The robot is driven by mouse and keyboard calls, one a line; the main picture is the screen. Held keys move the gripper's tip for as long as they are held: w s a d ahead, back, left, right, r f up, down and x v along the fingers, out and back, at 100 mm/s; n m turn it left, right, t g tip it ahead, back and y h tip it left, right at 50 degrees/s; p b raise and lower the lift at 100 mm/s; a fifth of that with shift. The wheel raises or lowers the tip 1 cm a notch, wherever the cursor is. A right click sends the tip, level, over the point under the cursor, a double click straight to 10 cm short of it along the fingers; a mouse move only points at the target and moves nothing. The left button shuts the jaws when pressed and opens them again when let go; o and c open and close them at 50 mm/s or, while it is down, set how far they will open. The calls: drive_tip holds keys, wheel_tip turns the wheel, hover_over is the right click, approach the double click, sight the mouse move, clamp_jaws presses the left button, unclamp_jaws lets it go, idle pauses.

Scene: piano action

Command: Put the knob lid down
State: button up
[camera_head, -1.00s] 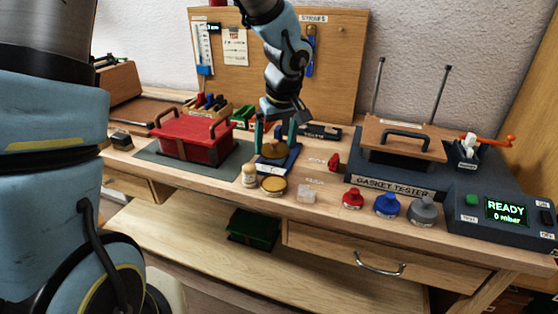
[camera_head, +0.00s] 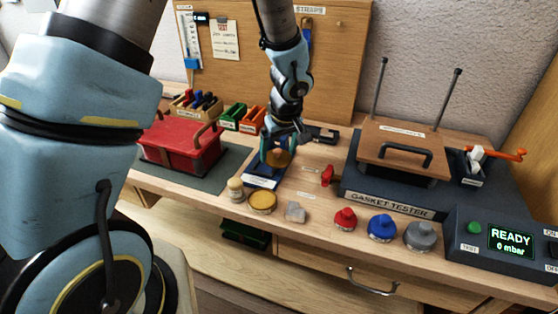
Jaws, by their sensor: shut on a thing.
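My gripper (camera_head: 276,152) is at the blue stand (camera_head: 259,182) in the middle of the bench. Its teal fingers are shut on the knob lid (camera_head: 279,159), a round brown piece that shows between and below the fingertips. The lid is over the back part of the blue stand; I cannot tell whether it touches it. The fingers partly hide the lid and its knob.
A gold-topped round tin (camera_head: 262,202), a small cream jar (camera_head: 235,189) and a grey block (camera_head: 295,212) stand in front. A red box (camera_head: 181,147) is left, the gasket tester (camera_head: 389,205) right. Red (camera_head: 345,219), blue (camera_head: 382,228) and grey (camera_head: 419,236) knobbed pieces line the front.

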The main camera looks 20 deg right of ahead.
sight(279, 159)
drive_tip(key=shift+f, duration=2)
drive_tip(key=shift+f, duration=0.15)
drive_tip(key=o, duration=1)
drive_tip(key=shift+c, duration=0.2)
